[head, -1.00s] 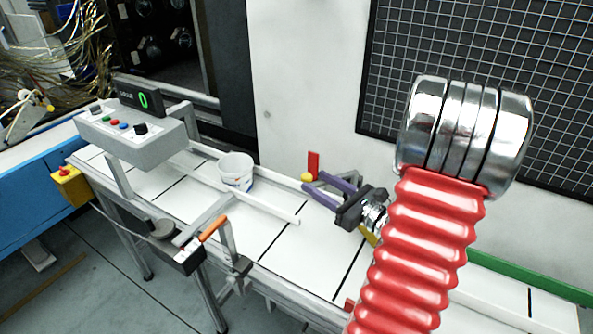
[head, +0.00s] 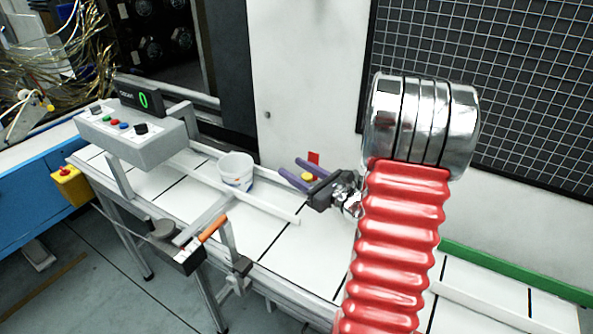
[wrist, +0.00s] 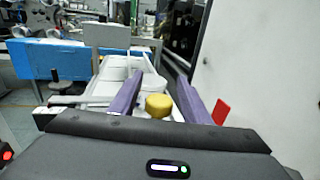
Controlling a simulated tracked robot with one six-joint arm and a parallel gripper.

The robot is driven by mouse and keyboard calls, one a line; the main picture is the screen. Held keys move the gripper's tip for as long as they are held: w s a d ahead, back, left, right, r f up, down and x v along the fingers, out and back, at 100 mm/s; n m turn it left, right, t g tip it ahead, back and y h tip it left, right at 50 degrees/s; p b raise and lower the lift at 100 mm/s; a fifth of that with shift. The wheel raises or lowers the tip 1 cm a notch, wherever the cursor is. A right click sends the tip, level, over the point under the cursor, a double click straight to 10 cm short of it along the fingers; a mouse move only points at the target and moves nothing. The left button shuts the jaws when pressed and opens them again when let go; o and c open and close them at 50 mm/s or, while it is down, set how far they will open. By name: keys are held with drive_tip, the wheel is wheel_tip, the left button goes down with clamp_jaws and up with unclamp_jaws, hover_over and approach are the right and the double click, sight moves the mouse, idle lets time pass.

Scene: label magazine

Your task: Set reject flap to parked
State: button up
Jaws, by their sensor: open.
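A grey bar (head: 205,218) lies slantwise across the white conveyor, with an orange handle (head: 213,228) at its near edge; I take this to be the reject flap, though no label shows it. My gripper (head: 289,166) is open and empty, with purple fingers, over the far side of the conveyor, right of the flap and well apart from it. A yellow knob (head: 308,177) and a red tab (head: 314,158) are close to the fingers. In the wrist view the yellow knob (wrist: 158,104) appears between the fingers; whether they are level with it I cannot tell.
A white cup (head: 236,170) stands on the conveyor behind the flap. A grey control box (head: 130,135) with a green-lit display (head: 144,100) bridges the belt at left. A white guide rail (head: 260,203) runs along the belt. A wall (head: 300,90) rises behind.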

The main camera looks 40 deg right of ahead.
drive_tip(key=shift+c, duration=0.5)
clamp_jaws()
